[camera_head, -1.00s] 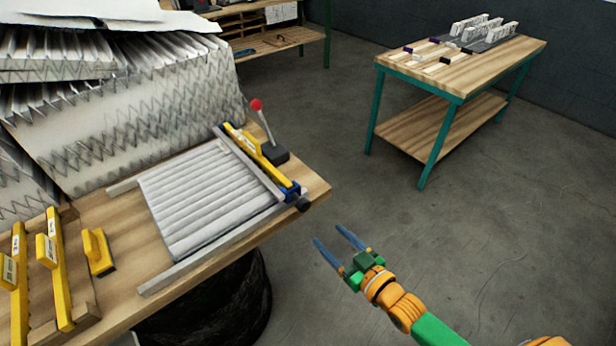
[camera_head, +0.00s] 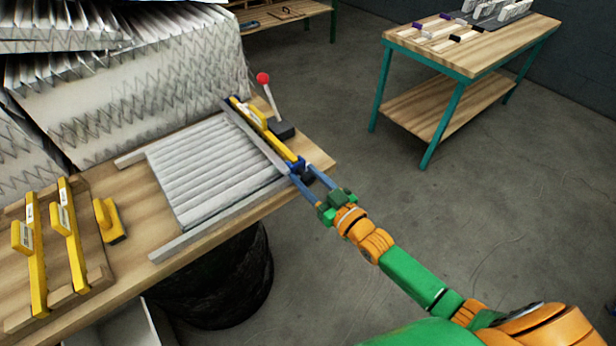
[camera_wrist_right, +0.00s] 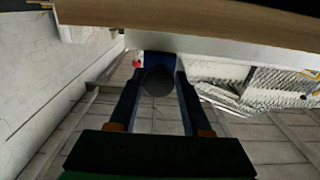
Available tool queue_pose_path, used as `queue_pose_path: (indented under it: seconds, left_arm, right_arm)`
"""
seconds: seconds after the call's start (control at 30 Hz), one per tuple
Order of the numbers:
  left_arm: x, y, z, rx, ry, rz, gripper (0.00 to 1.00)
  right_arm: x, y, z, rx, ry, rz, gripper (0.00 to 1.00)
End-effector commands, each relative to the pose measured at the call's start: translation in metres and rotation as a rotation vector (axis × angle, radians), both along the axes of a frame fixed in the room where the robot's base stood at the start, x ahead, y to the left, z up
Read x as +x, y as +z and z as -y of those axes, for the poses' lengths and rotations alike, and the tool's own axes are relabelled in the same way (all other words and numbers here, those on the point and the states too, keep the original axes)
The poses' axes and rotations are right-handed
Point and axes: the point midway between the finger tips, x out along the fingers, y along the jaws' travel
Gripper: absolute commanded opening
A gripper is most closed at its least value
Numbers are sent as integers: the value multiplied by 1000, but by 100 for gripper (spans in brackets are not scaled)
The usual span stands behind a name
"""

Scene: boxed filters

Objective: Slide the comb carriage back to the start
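The comb carriage (camera_head: 276,140) is a yellow bar with a raised yellow grip, lying across the right end of the white pleated filter (camera_head: 212,170). Its near end has a blue block (camera_head: 297,164) and a black knob (camera_head: 307,178). My right gripper (camera_head: 301,172) is at this near end, its two blue fingers apart, one on each side of the knob. In the right wrist view the round dark knob (camera_wrist_right: 160,82) sits between the fingers, with the blue block behind it. I cannot tell whether the fingers touch it. My left gripper is not in view.
A red-balled lever (camera_head: 264,79) stands beyond the carriage on a black base. Yellow combs (camera_head: 72,235) lie on a wooden rack at left, beside a yellow-handled tool (camera_head: 109,220). Pleated filters are piled behind. A black bin (camera_head: 225,280) is below the bench edge.

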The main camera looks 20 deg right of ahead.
Motion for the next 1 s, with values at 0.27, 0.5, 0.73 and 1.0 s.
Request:
queue_pose_path:
  seconds: [0.27,0.5,0.73,1.0]
  left_arm:
    - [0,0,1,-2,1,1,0]
    - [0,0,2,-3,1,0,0]
    - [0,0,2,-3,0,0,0]
    - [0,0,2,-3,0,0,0]
  right_arm:
    - [0,0,0,0,0,0,0]
    - [0,0,0,0,0,-1,0]
    - [0,-1,0,-1,-1,-2,0]
    - [0,-1,0,-1,-1,-2,0]
